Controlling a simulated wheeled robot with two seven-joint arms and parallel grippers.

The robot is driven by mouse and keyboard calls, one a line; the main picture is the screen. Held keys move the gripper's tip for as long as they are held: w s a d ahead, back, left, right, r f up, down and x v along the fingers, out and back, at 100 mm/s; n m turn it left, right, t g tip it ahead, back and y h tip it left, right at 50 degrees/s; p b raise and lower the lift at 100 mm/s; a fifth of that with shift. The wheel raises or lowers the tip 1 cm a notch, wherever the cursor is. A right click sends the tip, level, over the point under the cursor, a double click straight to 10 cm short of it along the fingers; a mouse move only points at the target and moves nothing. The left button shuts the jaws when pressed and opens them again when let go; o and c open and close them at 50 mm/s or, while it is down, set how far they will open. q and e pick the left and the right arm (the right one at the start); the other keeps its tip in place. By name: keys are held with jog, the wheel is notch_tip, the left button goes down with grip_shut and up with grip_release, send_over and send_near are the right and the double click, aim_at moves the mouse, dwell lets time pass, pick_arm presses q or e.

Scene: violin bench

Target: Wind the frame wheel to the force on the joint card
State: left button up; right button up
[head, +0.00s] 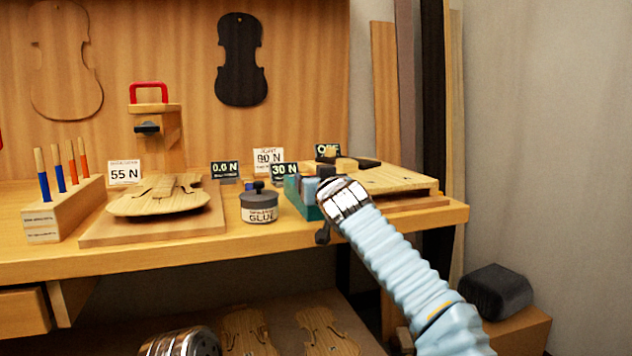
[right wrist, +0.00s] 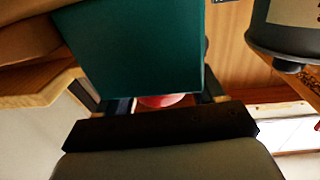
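A teal frame block (head: 300,196) stands on the bench beside the glue pot. In the right wrist view the teal block (right wrist: 140,50) hides much of my right gripper (right wrist: 165,104). Its dark fingers stand apart, with a red rounded part (right wrist: 163,100) between them; contact is unclear. In the head view my right wrist covers the block's right side. A dark knob-like part (head: 322,235) hangs at the bench edge. A white joint card (head: 268,157) appears to read 80 N. Dark displays read 30 N (head: 285,171) and 0.0 N (head: 225,170). My left gripper is out of view.
A glue pot (head: 259,207) stands left of the block. A violin body (head: 158,196) lies on a board, with a 55 N card (head: 124,173) behind it. A tool rack (head: 62,210) is at the left. A wooden board (head: 400,181) lies at the right.

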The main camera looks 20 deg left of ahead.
jog(key=shift+o, duration=0.9)
jog(key=shift+r, duration=0.1)
jog(key=b+v, duration=0.1)
jog(key=b, duration=0.1)
jog(key=b+v, duration=0.4)
jog(key=shift+s+d+f, duration=0.15)
jog(key=shift+s+f, duration=0.05)
jog(key=shift+f, duration=0.2)
jog(key=b+v, duration=0.4)
jog(key=v, duration=0.4)
jog(key=shift+s+r, duration=0.15)
jog(key=shift+r, duration=0.25)
